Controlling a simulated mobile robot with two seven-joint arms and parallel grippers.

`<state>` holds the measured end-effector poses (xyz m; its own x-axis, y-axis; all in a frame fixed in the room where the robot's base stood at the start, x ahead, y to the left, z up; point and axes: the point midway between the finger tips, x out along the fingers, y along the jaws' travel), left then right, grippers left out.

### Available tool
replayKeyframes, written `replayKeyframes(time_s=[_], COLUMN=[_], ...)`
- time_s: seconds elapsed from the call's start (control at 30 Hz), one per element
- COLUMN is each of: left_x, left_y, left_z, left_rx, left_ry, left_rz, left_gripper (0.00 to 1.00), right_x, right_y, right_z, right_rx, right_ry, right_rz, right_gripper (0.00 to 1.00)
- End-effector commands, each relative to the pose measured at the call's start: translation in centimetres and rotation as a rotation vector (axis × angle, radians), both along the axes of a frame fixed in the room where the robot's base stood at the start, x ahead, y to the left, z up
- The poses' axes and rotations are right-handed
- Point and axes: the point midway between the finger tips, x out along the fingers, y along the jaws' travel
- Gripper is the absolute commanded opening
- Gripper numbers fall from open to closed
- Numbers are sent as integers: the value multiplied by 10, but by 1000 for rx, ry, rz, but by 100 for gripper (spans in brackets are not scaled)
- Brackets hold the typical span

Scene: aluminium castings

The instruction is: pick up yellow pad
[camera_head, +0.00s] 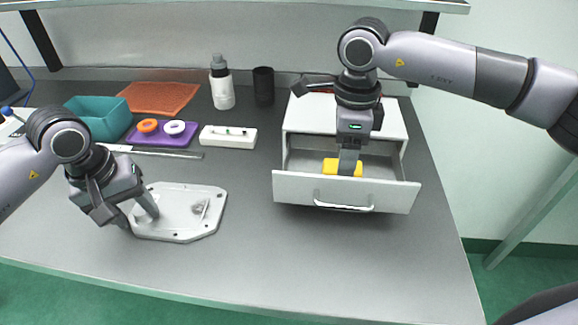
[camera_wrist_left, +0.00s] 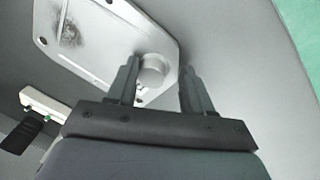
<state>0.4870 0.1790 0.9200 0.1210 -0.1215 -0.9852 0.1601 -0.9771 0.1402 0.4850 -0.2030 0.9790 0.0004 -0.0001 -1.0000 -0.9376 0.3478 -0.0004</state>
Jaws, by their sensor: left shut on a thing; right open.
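The yellow pad (camera_head: 331,166) lies inside the open drawer of the white cabinet, partly hidden by my right gripper. My right gripper (camera_head: 348,168) points down into the drawer with its fingers at the pad; it is open. An aluminium casting (camera_head: 180,228), a pale plate with cut corners and a round boss, lies on the table at the left. My left gripper (camera_head: 138,214) is shut on the casting at its boss. In the left wrist view the fingers (camera_wrist_left: 157,78) stand on either side of the boss, and the casting (camera_wrist_left: 105,40) extends up and left.
The drawer front (camera_head: 300,190) stands out over the table. Behind the casting are a purple tray (camera_head: 160,140) with two rings, a teal bin (camera_head: 98,118), an orange mat (camera_head: 158,98), a white block (camera_head: 228,137), a bottle (camera_head: 221,88) and a black cup (camera_head: 263,86). The front table is clear.

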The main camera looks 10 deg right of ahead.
Motion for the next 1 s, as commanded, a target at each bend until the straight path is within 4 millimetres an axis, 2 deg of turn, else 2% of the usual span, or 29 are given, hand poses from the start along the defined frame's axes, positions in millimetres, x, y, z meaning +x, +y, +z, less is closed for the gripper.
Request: replayKeyframes(time_s=[0.1, 0.2, 0.47, 0.6, 0.77, 0.8, 0.87, 1.0], left_x=[-2, -2, -2, -2, -2, -2, -2, -2], left_y=[0, 0, 0, 0, 0, 0, 0, 0], left_z=[-4, -4, -4, -4, -4, -4, -4, -4], left_rx=[2, 2, 2, 2, 2, 2, 2, 2], left_ry=[10, 10, 10, 10, 10, 10, 10, 10], left_rz=[-1, -2, -2, -2, -2, -2, -2, -2], left_gripper=[7, 7, 7, 7, 7, 7, 7, 6], right_x=[1, 1, 1, 1, 1, 1, 1, 2], right_y=[0, 0, 0, 0, 0, 0, 1, 1], right_z=[-19, -28, -30, -30, -30, -30, -29, -17], right_rx=[0, 0, 1, 1, 1, 1, 1, 1], right_ry=[2, 1, 0, 0, 0, -1, -1, -4], right_rz=[-1, -1, -1, -1, -1, -1, -1, -2], right_gripper=[62, 62, 62, 23, 23, 17, 16, 16])
